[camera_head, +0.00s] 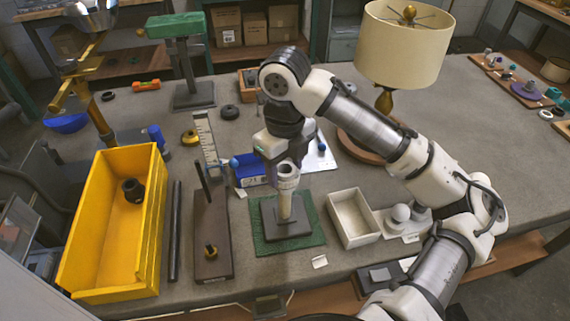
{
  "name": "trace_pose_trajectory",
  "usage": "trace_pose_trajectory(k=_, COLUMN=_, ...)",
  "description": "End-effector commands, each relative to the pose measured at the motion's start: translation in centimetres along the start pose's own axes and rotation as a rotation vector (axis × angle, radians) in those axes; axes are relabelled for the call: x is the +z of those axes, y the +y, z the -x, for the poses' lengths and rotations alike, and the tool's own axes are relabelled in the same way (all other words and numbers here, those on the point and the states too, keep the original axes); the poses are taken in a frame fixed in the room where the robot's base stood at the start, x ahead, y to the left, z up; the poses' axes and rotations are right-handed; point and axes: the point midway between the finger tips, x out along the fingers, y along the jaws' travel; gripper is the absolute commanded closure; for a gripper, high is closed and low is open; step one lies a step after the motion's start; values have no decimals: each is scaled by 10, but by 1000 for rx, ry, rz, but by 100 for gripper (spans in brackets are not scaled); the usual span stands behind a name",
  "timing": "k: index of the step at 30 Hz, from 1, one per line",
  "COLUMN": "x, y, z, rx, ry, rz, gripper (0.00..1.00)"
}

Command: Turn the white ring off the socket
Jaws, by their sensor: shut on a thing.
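The socket (289,208) is a pale upright post on a dark square base (287,228), which sits on a green mat (318,228). The white ring (287,174) is around the top of the socket, directly under my gripper. My gripper (284,163) points down from above and is shut on the white ring. The fingers and the wrist hide part of the ring's upper side, so the thread between ring and socket cannot be seen.
An empty white tray (353,235) stands right of the mat, with white bulbs (401,214) beyond it. A brown board (211,263) with an upright rod and a yellow bin (152,222) are at left. A shaded lamp (402,57) stands behind my arm.

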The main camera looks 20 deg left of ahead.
Motion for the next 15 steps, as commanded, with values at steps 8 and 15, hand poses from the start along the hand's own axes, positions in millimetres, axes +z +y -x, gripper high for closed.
trace_pose_trajectory(k=8, x=0, y=0, z=1, rx=-1, ry=-2, rz=34, gripper=76)
trace_pose_trajectory(k=15, x=0, y=0, z=2, rx=0, ry=-2, rz=153, gripper=76)
